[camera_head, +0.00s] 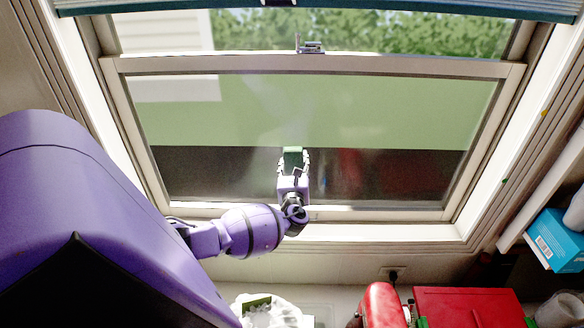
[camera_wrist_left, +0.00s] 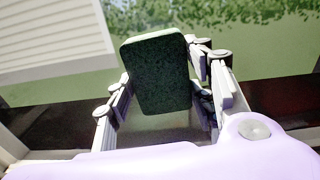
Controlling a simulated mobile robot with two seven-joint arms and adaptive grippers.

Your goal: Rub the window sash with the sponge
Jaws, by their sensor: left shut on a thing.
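The window sash (camera_head: 310,67) is a pale frame around a large glass pane (camera_head: 390,115), with a metal latch on its top rail. My left gripper (camera_head: 293,160) is in front of the lower middle of the pane. It is shut on the green sponge (camera_head: 292,155). In the left wrist view the sponge (camera_wrist_left: 158,75) stands upright between the two fingers of the left gripper (camera_wrist_left: 165,95), its dark green face toward the camera. I cannot tell whether the sponge touches the glass. My right gripper is not in view.
A blind (camera_head: 400,7) hangs across the top of the window. Below the sill are a red box (camera_head: 465,305) and another red item (camera_head: 381,305). A blue box (camera_head: 557,240) sits on a shelf at the right. The space before the upper pane is clear.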

